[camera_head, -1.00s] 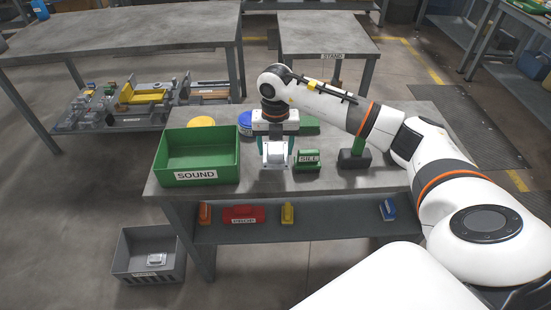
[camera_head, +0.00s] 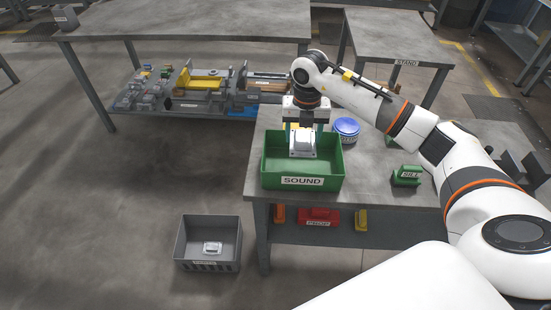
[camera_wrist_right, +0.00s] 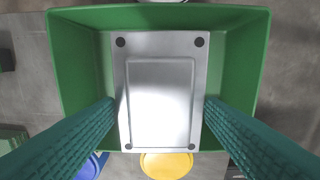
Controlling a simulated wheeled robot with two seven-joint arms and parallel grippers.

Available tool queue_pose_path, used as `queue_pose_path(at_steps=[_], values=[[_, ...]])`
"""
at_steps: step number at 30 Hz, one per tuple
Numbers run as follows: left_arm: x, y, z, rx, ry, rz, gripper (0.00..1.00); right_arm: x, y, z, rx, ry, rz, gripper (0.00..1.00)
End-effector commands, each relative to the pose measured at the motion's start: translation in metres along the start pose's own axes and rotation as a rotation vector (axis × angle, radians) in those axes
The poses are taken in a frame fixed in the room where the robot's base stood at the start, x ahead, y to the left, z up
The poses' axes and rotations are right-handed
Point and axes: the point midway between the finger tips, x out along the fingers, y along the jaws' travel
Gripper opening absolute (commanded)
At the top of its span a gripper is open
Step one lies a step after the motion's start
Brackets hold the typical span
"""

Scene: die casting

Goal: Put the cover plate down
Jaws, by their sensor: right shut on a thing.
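The cover plate (camera_wrist_right: 161,92) is a silver rectangular plate with a dark hole at each corner and a raised middle. My right gripper (camera_wrist_right: 160,110) is shut on it, one teal finger at each long side. In the head view the plate (camera_head: 302,143) hangs below my right gripper (camera_head: 302,130), over the green SOUND bin (camera_head: 268,172). The bin's walls surround the plate in the wrist view (camera_wrist_right: 75,70). I cannot tell whether the plate touches the bin floor. My left gripper is not in view.
A blue round tub (camera_head: 346,128) stands behind the bin's right side, and a green SILL block (camera_head: 407,176) lies further right on the table. A yellow round thing (camera_wrist_right: 167,165) is close to the bin. A grey crate (camera_head: 208,243) with a silver part stands on the floor.

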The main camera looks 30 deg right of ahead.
Motion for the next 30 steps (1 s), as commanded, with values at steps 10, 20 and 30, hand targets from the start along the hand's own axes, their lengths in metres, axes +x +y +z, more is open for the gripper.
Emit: queue_pose_path(at_steps=[10,20,30], values=[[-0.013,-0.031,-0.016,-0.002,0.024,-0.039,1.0,0.051,0.001,0.001,-0.001,-0.003,0.002,0.21],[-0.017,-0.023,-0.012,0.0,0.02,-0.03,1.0,0.08,0.0,0.001,-0.001,-0.003,0.0,0.21],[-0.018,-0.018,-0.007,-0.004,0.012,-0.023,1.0,0.099,0.0,0.0,-0.002,0.001,-0.001,0.21]])
